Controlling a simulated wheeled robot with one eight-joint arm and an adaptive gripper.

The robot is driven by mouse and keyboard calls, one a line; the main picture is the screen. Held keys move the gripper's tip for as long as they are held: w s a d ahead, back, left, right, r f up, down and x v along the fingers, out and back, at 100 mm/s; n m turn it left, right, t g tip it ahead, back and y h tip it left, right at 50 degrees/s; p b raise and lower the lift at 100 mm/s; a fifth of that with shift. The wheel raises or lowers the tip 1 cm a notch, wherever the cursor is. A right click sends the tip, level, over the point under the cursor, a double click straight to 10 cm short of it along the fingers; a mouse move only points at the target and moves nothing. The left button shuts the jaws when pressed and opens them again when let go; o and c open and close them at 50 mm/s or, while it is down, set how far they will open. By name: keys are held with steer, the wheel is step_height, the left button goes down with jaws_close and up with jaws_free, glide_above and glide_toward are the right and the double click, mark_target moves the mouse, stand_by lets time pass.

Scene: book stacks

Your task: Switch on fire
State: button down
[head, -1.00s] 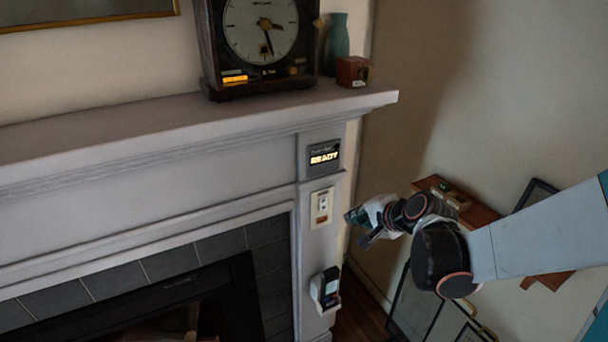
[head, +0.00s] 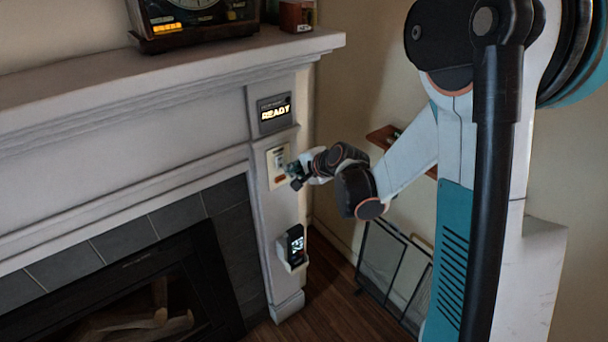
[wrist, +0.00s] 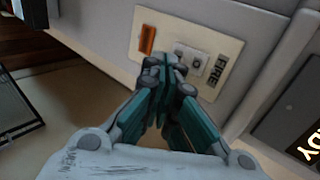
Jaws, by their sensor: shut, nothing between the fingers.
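A cream switch plate (head: 277,157) is on the fireplace's right pillar, below a dark panel (head: 274,112) lit with the word READY. In the wrist view the plate (wrist: 178,24) is marked FIRE, with an orange rectangle (wrist: 147,39) at one end and a small grey switch area (wrist: 191,61) in the middle. My gripper (head: 294,175) is shut and empty at the plate's right side. In the wrist view its fingertips (wrist: 166,66) overlap the plate near the switch and partly hide it. I cannot tell whether they touch. Logs (head: 140,328) lie in the dark firebox, with no flame visible.
A small device with a lit screen (head: 296,243) is mounted on the pillar below the plate. The mantel (head: 200,70) juts out above, carrying a clock (head: 190,20) and a red box (head: 296,15). A black-framed rack (head: 393,268) stands on the floor at right.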

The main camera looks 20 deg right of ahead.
mark_target(280, 162)
steer(key=shift+w+a, duration=0.3)
steer(key=shift+w, duration=0.65)
steer(key=shift+w+a+f+b, duration=0.15)
steer(key=shift+w+f+b, duration=0.3)
steer(key=shift+b, duration=0.25)
steer(key=shift+r, duration=0.1)
